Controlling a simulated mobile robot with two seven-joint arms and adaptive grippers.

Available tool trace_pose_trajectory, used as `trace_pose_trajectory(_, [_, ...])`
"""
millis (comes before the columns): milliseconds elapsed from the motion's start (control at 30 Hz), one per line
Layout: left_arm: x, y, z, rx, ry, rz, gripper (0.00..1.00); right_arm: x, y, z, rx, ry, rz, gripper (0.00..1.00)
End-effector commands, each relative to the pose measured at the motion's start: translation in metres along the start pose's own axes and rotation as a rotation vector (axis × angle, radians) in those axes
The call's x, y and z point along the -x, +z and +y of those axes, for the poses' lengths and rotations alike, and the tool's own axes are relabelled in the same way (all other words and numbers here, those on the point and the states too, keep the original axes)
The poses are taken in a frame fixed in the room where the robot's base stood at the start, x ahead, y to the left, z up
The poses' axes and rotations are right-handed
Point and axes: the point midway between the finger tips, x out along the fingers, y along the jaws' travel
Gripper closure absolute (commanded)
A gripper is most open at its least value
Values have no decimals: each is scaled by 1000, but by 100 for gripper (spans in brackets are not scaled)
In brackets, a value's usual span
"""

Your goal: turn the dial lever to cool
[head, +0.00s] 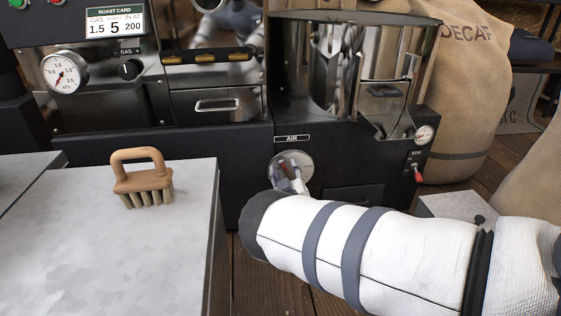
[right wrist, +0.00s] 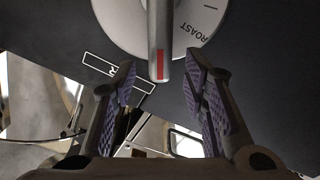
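The dial (head: 304,161) is a round pale plate on the black machine front, under the AIR label (head: 292,138). In the right wrist view the dial face (right wrist: 115,18) shows the word ROAST, upside down, right of its grey lever (right wrist: 159,30). The lever ends in a red mark. My right gripper (right wrist: 159,78) is open, with one finger on each side of the lever's red end and visible gaps on both sides. No word COOL is readable. My left gripper is out of view.
A wooden brush (head: 143,180) stands on the grey table (head: 90,245) at left. A red-handled STOP control (head: 417,173) and a small gauge (head: 424,135) are right of the dial. A DECAF sack (head: 470,90) stands behind. Wooden floor shows between table and my right arm.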

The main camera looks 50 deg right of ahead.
Motion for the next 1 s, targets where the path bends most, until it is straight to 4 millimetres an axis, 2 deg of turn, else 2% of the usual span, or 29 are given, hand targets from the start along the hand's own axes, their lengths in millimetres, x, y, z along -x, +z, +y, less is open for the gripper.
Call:
trace_pose_trajectory(100, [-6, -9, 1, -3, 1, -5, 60, -21, 3, -2, -1, 0, 0, 60])
trace_pose_trajectory(200, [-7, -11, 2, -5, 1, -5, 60, -30, 1, -1, 0, 0, -1, 60])
trace_pose_trajectory(467, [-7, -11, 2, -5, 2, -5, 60, -34, 0, 0, 1, -1, -1, 60])
trace_pose_trajectory(500, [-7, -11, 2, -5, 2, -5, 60, -33, 0, 0, 1, -1, -1, 62])
trace_pose_trajectory(667, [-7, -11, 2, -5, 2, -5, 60, -33, 0, 0, 1, -1, -2, 99])
trace_pose_trajectory(1000, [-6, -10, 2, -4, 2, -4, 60, -31, -1, -1, -12, -1, -3, 100])
